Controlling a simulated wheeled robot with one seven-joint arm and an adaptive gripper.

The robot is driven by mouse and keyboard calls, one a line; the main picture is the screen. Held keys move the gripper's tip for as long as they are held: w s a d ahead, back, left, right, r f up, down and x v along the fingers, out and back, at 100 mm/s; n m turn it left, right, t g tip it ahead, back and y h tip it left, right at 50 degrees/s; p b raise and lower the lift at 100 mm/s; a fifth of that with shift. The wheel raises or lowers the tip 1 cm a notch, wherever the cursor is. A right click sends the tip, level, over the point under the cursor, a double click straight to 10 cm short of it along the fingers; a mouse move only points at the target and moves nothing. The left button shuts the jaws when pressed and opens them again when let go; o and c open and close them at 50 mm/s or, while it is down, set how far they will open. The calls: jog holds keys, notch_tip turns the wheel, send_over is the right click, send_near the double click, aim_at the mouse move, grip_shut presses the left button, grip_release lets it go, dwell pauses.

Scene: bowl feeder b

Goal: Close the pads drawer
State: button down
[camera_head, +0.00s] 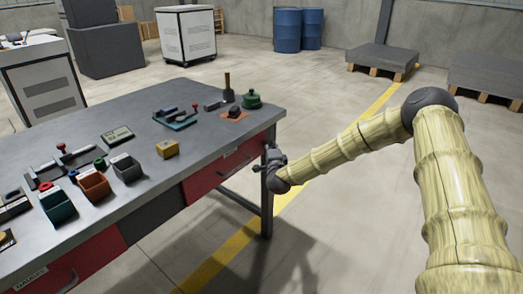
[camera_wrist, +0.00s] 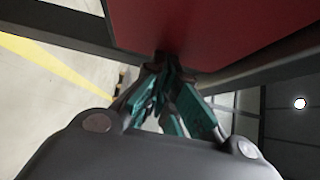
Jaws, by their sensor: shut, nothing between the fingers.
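A red drawer front (camera_head: 228,165) with a dark bar handle is set under the right part of the bench top. It looks about flush with the bench front, though I cannot tell whether it stands slightly out. No label can be read on it, so I cannot confirm it is the pads drawer. My gripper (camera_head: 272,156) is at the bench's right front corner, beside this drawer's right end. In the wrist view my gripper (camera_wrist: 160,68) has its teal fingers together and empty, close below the lower edge of a red panel (camera_wrist: 215,25). Whether they touch it is unclear.
Another red drawer front (camera_head: 75,262) with a "GAUGES" label is at the lower left, with a dark panel (camera_head: 152,215) between. A bench leg (camera_head: 267,205) stands below my gripper.

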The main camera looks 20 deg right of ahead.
jog(key=shift+w+a+r, duration=0.15)
jog(key=shift+r, duration=0.05)
jog(key=shift+a+r, duration=0.1)
